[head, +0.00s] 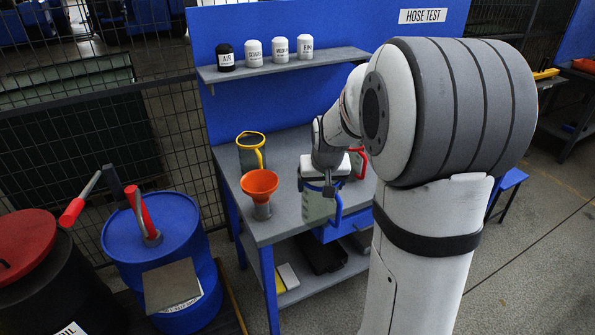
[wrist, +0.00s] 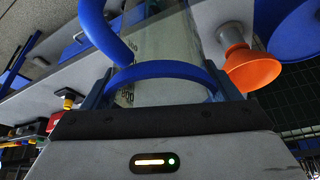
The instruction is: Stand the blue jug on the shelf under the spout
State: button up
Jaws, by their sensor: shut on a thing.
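The blue jug (head: 319,207) is a clear greenish vessel with a blue rim and a blue handle. My gripper (head: 324,186) is shut on it near its rim, and the jug hangs at the workbench's front edge. In the wrist view the jug (wrist: 155,45) lies between the two fingers of my gripper (wrist: 162,82); its blue rim band and curved handle show. Its base is cut off at the top there. I cannot make out a spout, or the shelf under it, in either view.
The grey workbench (head: 226,158) holds an orange funnel (head: 259,185), a yellow-rimmed jug (head: 251,152) and a red-handled jug (head: 359,163), partly hidden by my arm. A wall shelf (head: 345,54) carries several small bottles. A blue drum (head: 122,237) stands left of the bench.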

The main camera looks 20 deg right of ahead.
aim_at(171, 290)
jog(key=i, duration=0.85)
